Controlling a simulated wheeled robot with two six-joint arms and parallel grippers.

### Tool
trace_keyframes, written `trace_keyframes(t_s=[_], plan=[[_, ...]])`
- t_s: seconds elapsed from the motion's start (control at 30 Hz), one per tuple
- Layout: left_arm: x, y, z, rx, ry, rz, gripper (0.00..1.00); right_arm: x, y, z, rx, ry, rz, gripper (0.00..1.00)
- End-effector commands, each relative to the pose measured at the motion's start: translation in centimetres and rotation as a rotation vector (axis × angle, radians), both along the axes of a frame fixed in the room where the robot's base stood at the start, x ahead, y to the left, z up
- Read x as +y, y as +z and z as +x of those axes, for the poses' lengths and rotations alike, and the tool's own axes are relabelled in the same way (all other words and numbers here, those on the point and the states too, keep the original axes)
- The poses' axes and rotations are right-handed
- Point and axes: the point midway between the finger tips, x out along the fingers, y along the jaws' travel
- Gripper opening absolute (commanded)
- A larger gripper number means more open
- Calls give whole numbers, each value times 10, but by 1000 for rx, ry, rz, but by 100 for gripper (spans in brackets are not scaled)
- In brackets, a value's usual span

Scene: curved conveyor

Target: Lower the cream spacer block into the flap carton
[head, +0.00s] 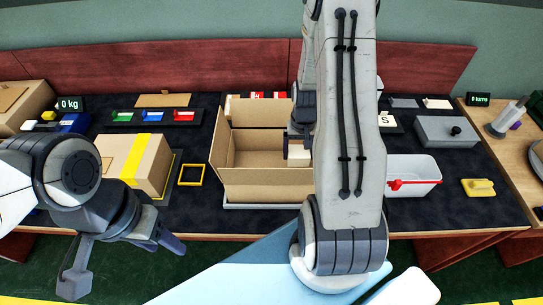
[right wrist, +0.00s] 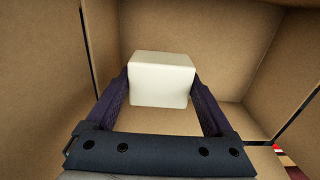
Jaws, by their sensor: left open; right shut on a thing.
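The flap carton (head: 262,181) stands open in the middle of the bench with its flaps up. The cream spacer block (head: 299,153) is at the right part of the carton opening, partly hidden by my right arm. In the right wrist view the cream block (right wrist: 161,78) sits between the fingers of my right gripper (right wrist: 160,92), with the carton's brown walls (right wrist: 210,40) around it. My right gripper is shut on the block. I cannot tell whether the block touches the carton floor. My left gripper (head: 125,262) is open and empty at the front left, off the bench edge.
A taped carton (head: 118,162) and a yellow square frame (head: 191,175) lie left of the flap carton. A white bin (head: 420,172) with a red handle, a grey box (head: 447,133) and a yellow block (head: 479,188) stand to the right. Coloured trays (head: 152,117) are behind.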

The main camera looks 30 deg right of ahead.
Motion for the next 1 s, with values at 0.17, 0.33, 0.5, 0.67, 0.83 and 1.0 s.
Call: trace_keyframes(t_s=[0.17, 0.33, 0.5, 0.67, 0.83, 1.0], plan=[[0, -9, 0, 0, 0, 0, 50, 0, -11, 0, 1, 0, 1, 32], [0, -15, 0, 0, 0, 0, 50, 0, -20, 0, 1, 0, 1, 32], [0, -21, 0, 0, 0, 0, 50, 0, -28, 0, 1, 0, 1, 32], [0, -24, 0, 0, 0, 0, 50, 0, -33, 0, 0, 0, 0, 32], [0, -23, 0, 0, 0, 0, 50, 0, -32, 0, 0, 0, 0, 32], [0, -23, 0, 0, 0, 0, 50, 0, -32, 0, 0, 0, 0, 32]])
